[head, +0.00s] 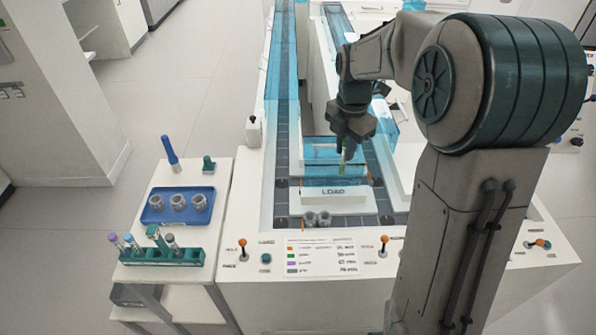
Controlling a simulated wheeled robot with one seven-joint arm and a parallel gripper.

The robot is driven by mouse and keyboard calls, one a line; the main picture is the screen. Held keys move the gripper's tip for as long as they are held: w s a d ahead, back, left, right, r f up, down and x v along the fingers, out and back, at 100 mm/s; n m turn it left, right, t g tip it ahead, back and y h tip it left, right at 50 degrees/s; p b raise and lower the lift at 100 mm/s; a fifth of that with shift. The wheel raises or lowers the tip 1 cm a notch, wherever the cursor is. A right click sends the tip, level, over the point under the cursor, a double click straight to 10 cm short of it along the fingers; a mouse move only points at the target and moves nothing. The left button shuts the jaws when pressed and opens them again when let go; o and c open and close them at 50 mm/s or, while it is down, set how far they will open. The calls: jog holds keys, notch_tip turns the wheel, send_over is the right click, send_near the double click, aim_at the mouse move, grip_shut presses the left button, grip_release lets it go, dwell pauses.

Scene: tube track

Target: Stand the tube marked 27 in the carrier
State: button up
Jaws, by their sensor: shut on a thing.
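My gripper (344,146) is above the track, behind the white LOAD block. It is shut on a thin tube (344,155), which hangs roughly upright and looks pale with some green. Its marking is too small to read, so I cannot tell whether it is 27. Whether anything stands under the held tube is hidden by the block.
A green rack (165,257) with several capped tubes and a blue tray (154,216) with three grey cups stand on the left side table. Blue clear covers (281,60) line the track. Orange-knobbed levers (242,243) and a printed card (320,256) are at the front edge.

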jog(key=a+f+n, duration=0.1)
jog(key=a+f, duration=0.2)
jog(key=f, duration=0.4)
jog(key=s+a+f, duration=0.1)
jog(key=a+f, duration=0.3)
jog(key=f, duration=0.3)
jog(key=shift+s+a+f+n+b, duration=0.2)
jog(key=shift+a+f+n+b, duration=0.1)
jog(key=shift+n+b, duration=0.1)
jog(key=shift+f+b, duration=0.45)
jog(key=shift+b, duration=0.05)
dwell(0.6)
jog(key=shift+f+b, duration=0.4)
jog(key=shift+f, duration=0.15)
jog(key=shift+f, duration=0.2)
jog(key=shift+f+b, duration=0.25)
jog(key=shift+b, duration=0.05)
jog(key=o, duration=0.8)
